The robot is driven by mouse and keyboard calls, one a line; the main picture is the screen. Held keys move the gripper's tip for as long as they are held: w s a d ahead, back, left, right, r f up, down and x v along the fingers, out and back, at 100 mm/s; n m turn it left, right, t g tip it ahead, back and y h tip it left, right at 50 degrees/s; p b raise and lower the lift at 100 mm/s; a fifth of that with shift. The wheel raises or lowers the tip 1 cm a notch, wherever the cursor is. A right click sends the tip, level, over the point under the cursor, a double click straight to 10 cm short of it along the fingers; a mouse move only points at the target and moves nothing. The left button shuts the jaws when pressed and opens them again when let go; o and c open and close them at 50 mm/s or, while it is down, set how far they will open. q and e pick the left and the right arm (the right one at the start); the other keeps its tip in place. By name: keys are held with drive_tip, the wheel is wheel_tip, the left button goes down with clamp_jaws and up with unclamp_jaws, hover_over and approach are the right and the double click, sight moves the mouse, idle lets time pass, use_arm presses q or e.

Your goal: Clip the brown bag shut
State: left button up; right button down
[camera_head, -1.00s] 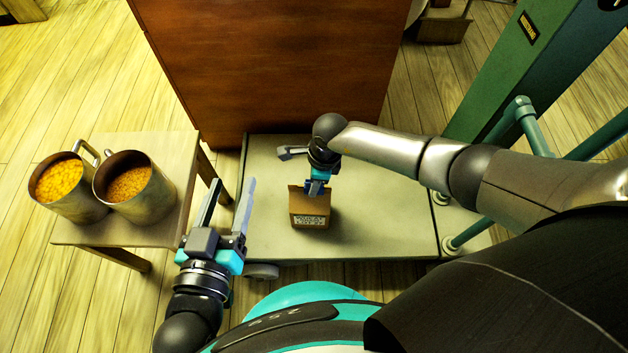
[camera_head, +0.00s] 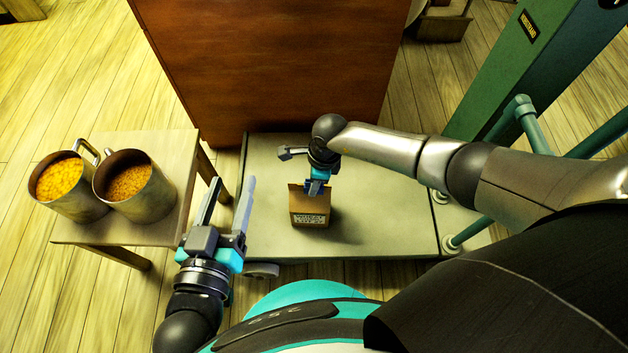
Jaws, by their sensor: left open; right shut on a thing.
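The brown bag (camera_head: 309,210) stands upright on the pale low platform, with a printed label on its near side. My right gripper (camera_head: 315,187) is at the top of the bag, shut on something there. The jaws and whatever they hold are mostly hidden by the gripper body, so I cannot make out a separate clip. My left gripper (camera_head: 230,190) is open and empty, its two fingers pointing up the picture, left of the bag and apart from it.
A wooden stool (camera_head: 182,180) at left carries two metal mugs, one with yellow grain (camera_head: 68,205) and one with brown grain (camera_head: 140,200). The platform (camera_head: 390,220) has free room right of the bag. A tall wooden cabinet (camera_head: 270,60) stands behind; a green machine (camera_head: 530,60) stands at right.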

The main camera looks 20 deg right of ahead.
idle(0.4)
drive_tip(key=c, duration=0.5)
unclamp_jaws()
drive_tip(key=shift+c, duration=0.2)
drive_tip(key=shift+r, duration=0.1)
drive_tip(key=shift+r+p, duration=2.85)
drive_tip(key=shift+r, duration=0.05)
